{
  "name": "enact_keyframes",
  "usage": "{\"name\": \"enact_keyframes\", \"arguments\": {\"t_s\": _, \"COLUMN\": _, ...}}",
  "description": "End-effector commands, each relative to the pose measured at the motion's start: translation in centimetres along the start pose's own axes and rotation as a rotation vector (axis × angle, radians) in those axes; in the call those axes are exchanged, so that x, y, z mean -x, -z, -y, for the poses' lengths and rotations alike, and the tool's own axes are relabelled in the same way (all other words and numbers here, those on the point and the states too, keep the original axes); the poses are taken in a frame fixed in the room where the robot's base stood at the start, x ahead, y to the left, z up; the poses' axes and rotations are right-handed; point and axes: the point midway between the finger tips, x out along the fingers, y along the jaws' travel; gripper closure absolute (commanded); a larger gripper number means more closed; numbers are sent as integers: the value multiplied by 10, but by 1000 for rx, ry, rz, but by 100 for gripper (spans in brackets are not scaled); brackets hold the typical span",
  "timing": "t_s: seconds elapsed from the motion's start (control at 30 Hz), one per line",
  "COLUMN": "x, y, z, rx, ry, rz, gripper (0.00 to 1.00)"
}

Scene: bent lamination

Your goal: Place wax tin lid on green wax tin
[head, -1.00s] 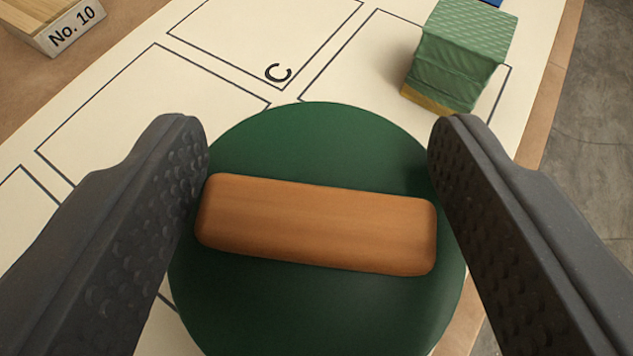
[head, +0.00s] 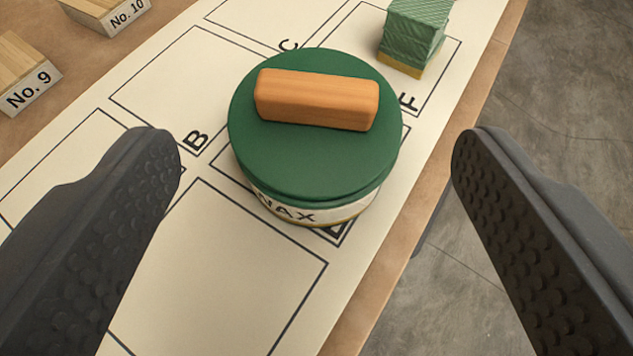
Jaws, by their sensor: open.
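The green wax tin (head: 313,213) stands upright on the marked sheet, with part of the word WAX showing on its pale side. The green wax tin lid (head: 300,160) sits on top of the tin and covers its opening. A wooden bar handle (head: 315,98) lies across the lid. My gripper (head: 315,160) is open and empty. Its fingers are spread wide in the foreground, clear of the tin, lid and handle.
A green block-shaped item with a yellow base (head: 415,38) stands behind the tin at the upper right. Wooden blocks labelled No. 9 (head: 28,78) and No. 10 (head: 110,14) are at the upper left. The table edge (head: 455,170) runs along the right, with floor beyond.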

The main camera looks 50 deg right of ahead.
Motion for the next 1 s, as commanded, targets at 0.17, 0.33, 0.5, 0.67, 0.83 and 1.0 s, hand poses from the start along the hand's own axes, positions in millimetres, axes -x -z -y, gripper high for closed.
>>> {"name": "enact_keyframes", "arguments": {"t_s": 0.17, "x": 24, "y": 1, "z": 0, "rx": -1, "ry": 1, "rz": -2, "gripper": 26}}
{"name": "enact_keyframes", "arguments": {"t_s": 0.33, "x": 35, "y": 0, "z": 0, "rx": 0, "ry": -1, "rz": -1, "gripper": 26}}
{"name": "enact_keyframes", "arguments": {"t_s": 0.5, "x": 38, "y": 0, "z": -1, "rx": 0, "ry": -2, "rz": -1, "gripper": 26}}
{"name": "enact_keyframes", "arguments": {"t_s": 0.67, "x": 38, "y": 0, "z": 0, "rx": 0, "ry": 0, "rz": -1, "gripper": 26}}
{"name": "enact_keyframes", "arguments": {"t_s": 0.83, "x": 50, "y": 32, "z": 33, "rx": -31, "ry": 96, "rz": -21, "gripper": 26}}
{"name": "enact_keyframes", "arguments": {"t_s": 1.0, "x": 109, "y": 116, "z": 115, "rx": -72, "ry": 367, "rz": -57, "gripper": 26}}
